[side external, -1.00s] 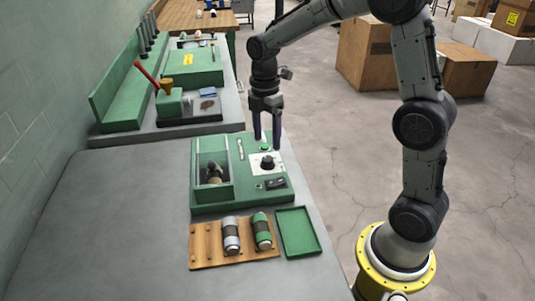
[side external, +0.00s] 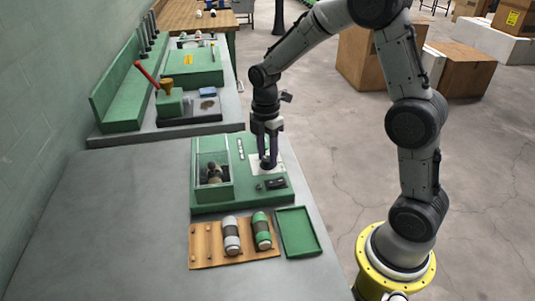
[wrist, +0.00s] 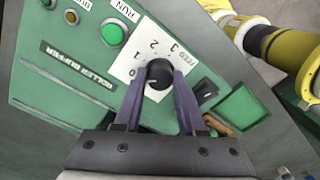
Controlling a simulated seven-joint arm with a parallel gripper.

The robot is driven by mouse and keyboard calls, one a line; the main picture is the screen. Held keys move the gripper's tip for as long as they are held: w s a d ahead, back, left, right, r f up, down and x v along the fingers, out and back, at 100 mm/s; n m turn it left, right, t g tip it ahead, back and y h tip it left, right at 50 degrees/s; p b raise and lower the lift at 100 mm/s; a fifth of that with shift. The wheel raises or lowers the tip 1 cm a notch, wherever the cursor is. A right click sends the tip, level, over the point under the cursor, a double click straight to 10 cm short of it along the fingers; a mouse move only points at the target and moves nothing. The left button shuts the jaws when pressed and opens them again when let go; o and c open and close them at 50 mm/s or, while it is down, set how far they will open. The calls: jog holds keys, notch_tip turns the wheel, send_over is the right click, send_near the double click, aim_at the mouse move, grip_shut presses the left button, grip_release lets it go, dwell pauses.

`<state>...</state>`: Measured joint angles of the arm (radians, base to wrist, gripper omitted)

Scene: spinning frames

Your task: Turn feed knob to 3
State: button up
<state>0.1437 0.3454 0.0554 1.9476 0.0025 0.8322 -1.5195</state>
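The black feed knob (wrist: 159,76) sits on a white dial plate (wrist: 128,66) marked 0, 1, 2, 3 and FEED, on the green machine panel (wrist: 75,85). Its pointer is too small to read for certain. My gripper (wrist: 159,78) has one finger on each side of the knob in the wrist view, and the fingers look closed against it. In the side external view my gripper (side external: 268,163) is down at the dial plate (side external: 254,158) and hides most of the knob.
A green RUN button (wrist: 112,33) is close to the dial. A clear-fronted box (side external: 213,170) stands left on the machine. A wooden rack (side external: 205,243) with two rollers and an empty green tray (side external: 297,232) lie in front. The grey bench at left is clear.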

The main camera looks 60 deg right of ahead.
grip_shut()
jog(key=shift+m, duration=0.3)
jog(key=m, duration=1.1)
jog(key=shift+s, duration=0.1)
jog(key=m, duration=0.6)
jog(key=shift+r+t, duration=0.1)
jog(key=shift+t, duration=0.2)
jog(key=m, duration=0.6)
jog(key=shift+a, duration=0.1)
jog(key=shift+m, duration=0.3)
